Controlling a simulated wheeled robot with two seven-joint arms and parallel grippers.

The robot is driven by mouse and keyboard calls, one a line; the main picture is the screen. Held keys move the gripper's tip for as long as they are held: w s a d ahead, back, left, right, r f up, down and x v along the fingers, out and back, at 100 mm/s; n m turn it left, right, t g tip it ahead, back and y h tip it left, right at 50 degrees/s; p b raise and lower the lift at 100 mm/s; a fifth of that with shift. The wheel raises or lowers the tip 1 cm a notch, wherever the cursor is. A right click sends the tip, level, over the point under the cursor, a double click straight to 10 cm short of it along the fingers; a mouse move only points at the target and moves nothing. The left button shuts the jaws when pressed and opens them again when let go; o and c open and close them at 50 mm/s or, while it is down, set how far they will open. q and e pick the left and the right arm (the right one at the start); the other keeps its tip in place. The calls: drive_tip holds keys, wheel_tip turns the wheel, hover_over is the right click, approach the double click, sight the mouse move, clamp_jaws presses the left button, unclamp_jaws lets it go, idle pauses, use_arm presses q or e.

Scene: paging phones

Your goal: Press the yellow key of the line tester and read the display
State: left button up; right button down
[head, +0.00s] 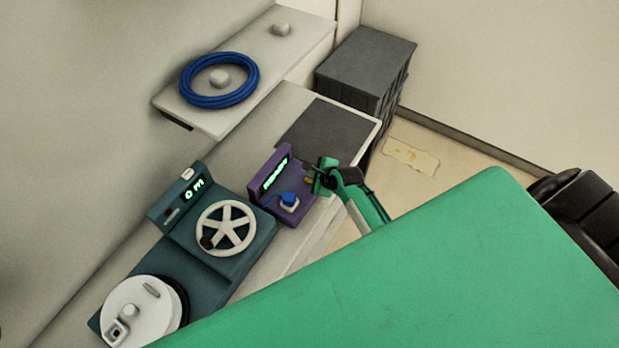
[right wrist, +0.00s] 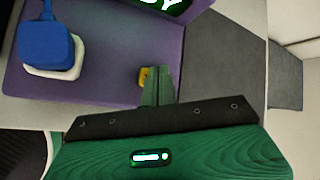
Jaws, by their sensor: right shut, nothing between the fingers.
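The line tester (head: 266,203) is a purple unit on the bench. Its display (head: 275,174) is lit with green letters, which look like "READY"; only the last part, ending in Y, shows in the right wrist view (right wrist: 158,3). The yellow key (right wrist: 144,77) is small and partly hidden by my fingers; a bit of it also shows in the head view (head: 309,181). My right gripper (right wrist: 159,72) is shut and empty, its fingertips right at the key. I cannot tell whether they touch it. My left gripper is not in view.
A blue plug (head: 289,198) sits in a white socket on the tester. Left of it stands a teal machine (head: 249,247) with a white spoked wheel (head: 226,228). A dark mat (head: 325,132) lies behind the tester. A blue cable coil (head: 219,81) lies on the shelf.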

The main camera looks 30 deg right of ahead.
drive_tip(key=shift+f, duration=0.5)
idle(0.4)
drive_tip(key=shift+r, duration=0.1)
drive_tip(key=shift+r+p, duration=0.85)
drive_tip(key=shift+p, duration=0.15)
wheel_tip(320, 180, up, 2)
drive_tip(key=shift+r+p, duration=0.15)
drive_tip(key=shift+p, duration=0.2)
drive_tip(key=shift+r, duration=1.3)
drive_tip(key=shift+s, duration=0.1)
